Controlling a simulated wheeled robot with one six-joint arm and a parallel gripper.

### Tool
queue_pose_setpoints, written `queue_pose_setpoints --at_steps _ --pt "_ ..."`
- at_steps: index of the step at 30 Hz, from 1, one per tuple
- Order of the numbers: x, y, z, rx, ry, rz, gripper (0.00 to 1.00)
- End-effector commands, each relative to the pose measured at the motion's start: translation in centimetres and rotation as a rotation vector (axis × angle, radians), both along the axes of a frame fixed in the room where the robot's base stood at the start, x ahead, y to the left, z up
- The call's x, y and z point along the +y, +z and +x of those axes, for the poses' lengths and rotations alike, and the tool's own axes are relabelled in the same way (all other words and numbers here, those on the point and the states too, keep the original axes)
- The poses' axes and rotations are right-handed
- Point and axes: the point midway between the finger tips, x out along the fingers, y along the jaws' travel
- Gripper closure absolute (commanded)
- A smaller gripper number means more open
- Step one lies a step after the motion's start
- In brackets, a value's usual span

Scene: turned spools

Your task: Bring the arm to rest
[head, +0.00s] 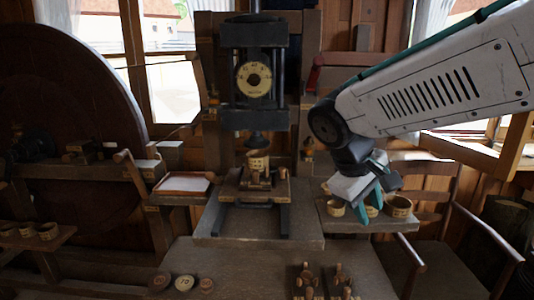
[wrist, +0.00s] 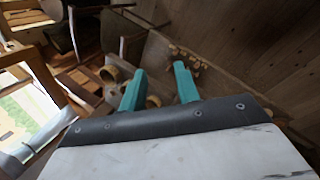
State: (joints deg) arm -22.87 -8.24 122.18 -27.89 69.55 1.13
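My gripper (head: 372,204) hangs at the right of the head view, over the right side shelf (head: 350,224). Its two teal fingers are spread apart in the wrist view (wrist: 160,68), with nothing between them. The arm reaches in from the upper right. Below the fingers, wooden cups, one at the left (head: 336,207) and one at the right (head: 400,207), stand on the shelf. Another cup between them is partly hidden by the fingers. I cannot tell how far the fingertips are above the shelf.
A press with a round dial (head: 254,79) stands in the middle, a wooden cup (head: 257,161) under its ram. Round discs (head: 185,283) and small wooden pieces (head: 306,282) lie on the front bench (head: 240,265). A chair (head: 440,190) stands at the right, a large wheel (head: 60,90) at the left.

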Motion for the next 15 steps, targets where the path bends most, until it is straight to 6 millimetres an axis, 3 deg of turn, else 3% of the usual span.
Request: queue_pose_setpoints --at_steps 1,3,9,12,15 --pt "-1.5 -0.4 -3.0 0.018 -0.066 0.062 0.68" --pt "-2.7 -1.3 -7.0 0.046 -0.151 0.151 0.68" --pt "-4.4 -3.6 -16.2 0.063 -0.371 0.378 0.68" --pt "-4.9 -4.2 -18.9 0.034 -0.449 0.451 0.68" --pt "-5.7 -4.1 -20.3 -0.013 -0.492 0.477 0.68"
